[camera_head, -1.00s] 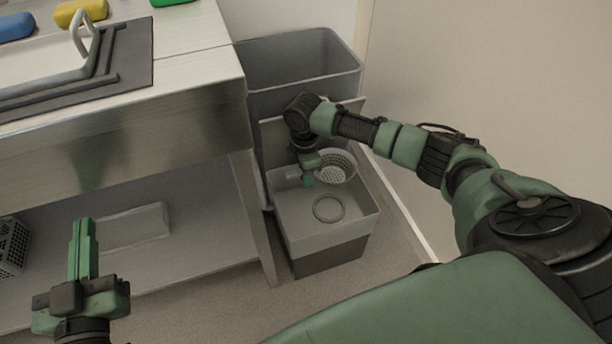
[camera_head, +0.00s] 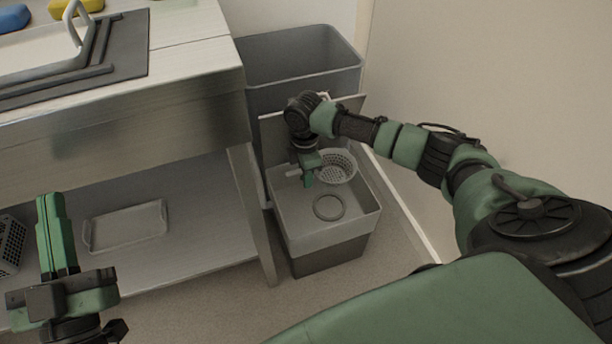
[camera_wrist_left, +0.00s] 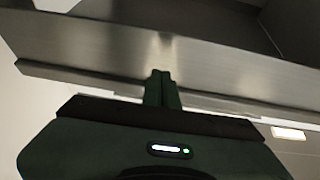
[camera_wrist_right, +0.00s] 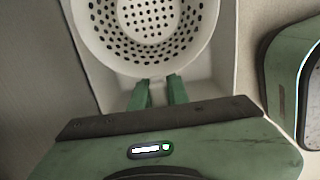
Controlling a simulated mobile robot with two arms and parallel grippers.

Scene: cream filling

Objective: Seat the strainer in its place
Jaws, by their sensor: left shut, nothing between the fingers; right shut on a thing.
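The strainer (camera_head: 338,167) is a pale perforated bowl, held over the back right part of a grey box-shaped basin (camera_head: 368,218). A round ring opening (camera_head: 328,207) lies in the basin's floor, nearer to me than the strainer. My right gripper (camera_head: 307,181) is shut on the strainer's near rim; the right wrist view shows the fingers (camera_wrist_right: 158,82) at the rim of the strainer (camera_wrist_right: 150,28). Whether the strainer touches the basin wall is unclear. My left gripper (camera_head: 50,200) is shut and empty in front of the bench's lower shelf; it also shows in the left wrist view (camera_wrist_left: 161,76).
A tall grey bin (camera_head: 310,60) stands behind the basin. The steel bench (camera_head: 120,125) is at left, with a tray (camera_head: 126,226) and a perforated basket (camera_head: 10,245) on its lower shelf. A wall lies close on the right.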

